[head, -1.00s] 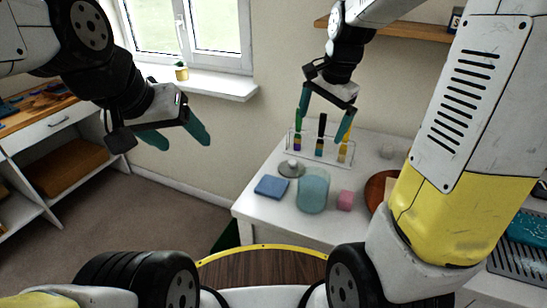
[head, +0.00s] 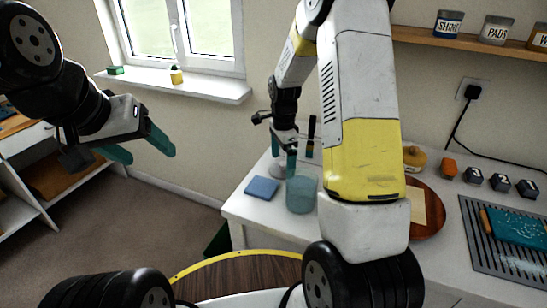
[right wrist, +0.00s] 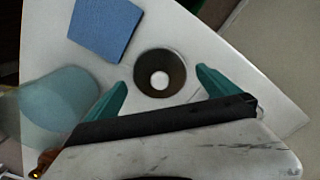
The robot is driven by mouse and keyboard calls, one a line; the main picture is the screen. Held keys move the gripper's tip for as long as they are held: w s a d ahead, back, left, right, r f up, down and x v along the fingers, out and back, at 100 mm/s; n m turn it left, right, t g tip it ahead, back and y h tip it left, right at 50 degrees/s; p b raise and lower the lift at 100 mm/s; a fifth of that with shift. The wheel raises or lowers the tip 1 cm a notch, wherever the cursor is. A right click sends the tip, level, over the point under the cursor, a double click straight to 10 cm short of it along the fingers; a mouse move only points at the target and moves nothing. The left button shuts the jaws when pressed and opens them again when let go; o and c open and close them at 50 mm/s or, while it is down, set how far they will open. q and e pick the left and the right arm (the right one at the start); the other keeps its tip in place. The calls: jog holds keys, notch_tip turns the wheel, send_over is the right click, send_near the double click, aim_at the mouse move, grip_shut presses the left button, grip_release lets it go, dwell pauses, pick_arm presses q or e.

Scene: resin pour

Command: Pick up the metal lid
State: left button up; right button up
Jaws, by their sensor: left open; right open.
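The metal lid (right wrist: 160,58) is a round, dark grey-brown disc with a pale round knob in its middle. It lies on the white table. In the head view it is mostly hidden behind my right gripper (head: 283,158), which points down over it. In the right wrist view my right gripper (right wrist: 161,77) is open, with one teal fingertip on each side of the lid's near part. Nothing is between the fingers except the view of the lid; the height gap cannot be told. My left gripper (head: 151,156) is open and empty, in the air at the left.
A translucent teal cup (head: 301,196) stands close to the lid, and a blue flat block (head: 262,188) lies at its other side. A round wooden board (head: 428,228) is to the right. A dark grooved mat (head: 480,235) lies further right. The table's left front corner is bare.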

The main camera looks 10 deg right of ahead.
jog(key=shift+f, duration=0.7)
jog(key=c, duration=1.3)
jog(key=shift+c, duration=0.2)
jog(key=shift+r, duration=0.15)
